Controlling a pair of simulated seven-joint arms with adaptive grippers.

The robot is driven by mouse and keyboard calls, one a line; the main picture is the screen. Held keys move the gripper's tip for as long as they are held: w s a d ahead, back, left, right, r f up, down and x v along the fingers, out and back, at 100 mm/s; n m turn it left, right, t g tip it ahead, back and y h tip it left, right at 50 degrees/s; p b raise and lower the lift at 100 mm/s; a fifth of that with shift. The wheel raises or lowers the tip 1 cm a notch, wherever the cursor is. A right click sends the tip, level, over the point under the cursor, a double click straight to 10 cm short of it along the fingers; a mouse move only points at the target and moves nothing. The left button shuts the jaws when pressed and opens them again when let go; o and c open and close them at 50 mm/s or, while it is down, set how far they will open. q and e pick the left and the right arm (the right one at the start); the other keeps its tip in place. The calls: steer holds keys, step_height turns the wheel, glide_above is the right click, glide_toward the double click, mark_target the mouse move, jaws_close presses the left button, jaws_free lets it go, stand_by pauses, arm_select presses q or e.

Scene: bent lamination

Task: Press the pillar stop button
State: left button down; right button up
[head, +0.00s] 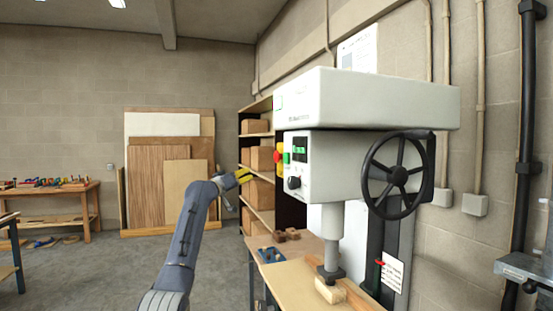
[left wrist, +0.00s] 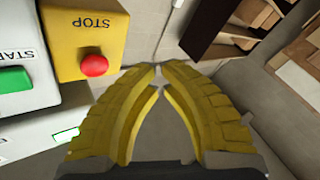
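The red stop button (left wrist: 94,66) sits on a yellow box (left wrist: 72,30) marked STOP, which appears upside down in the left wrist view. In the head view the yellow box (head: 278,158) shows small on the left side of the press's white head. My left gripper (head: 246,175) is just left of that box; its yellow fingers (left wrist: 160,78) meet at the tips with nothing between them. In the left wrist view the fingertips are to the right of the button and apart from it. My right gripper is not in view.
A white box with a green START button (left wrist: 14,79) adjoins the yellow box. The press (head: 340,165) has a black handwheel (head: 398,174) on its right. Shelves with boxes (head: 262,158) stand behind my left gripper. A wooden block (head: 330,290) lies under the ram.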

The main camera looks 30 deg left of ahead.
mark_target(278, 157)
arm_select(q)
step_height(278, 157, up, 8)
steer(key=s+t, duration=0.1)
steer(key=s, duration=0.1)
steer(key=shift+s+m+h, duration=0.4)
steer(key=w+d, duration=0.6)
steer(key=shift+w, duration=0.25)
steer(key=shift+w+d, duration=0.1)
stand_by(1.7)
steer(key=shift+w+d, duration=0.2)
steer(key=shift+w+d, duration=0.4)
steer(key=shift+w, duration=0.05)
stand_by(1.4)
steer(key=shift+s+a, duration=0.65)
steer(key=shift+s, duration=0.05)
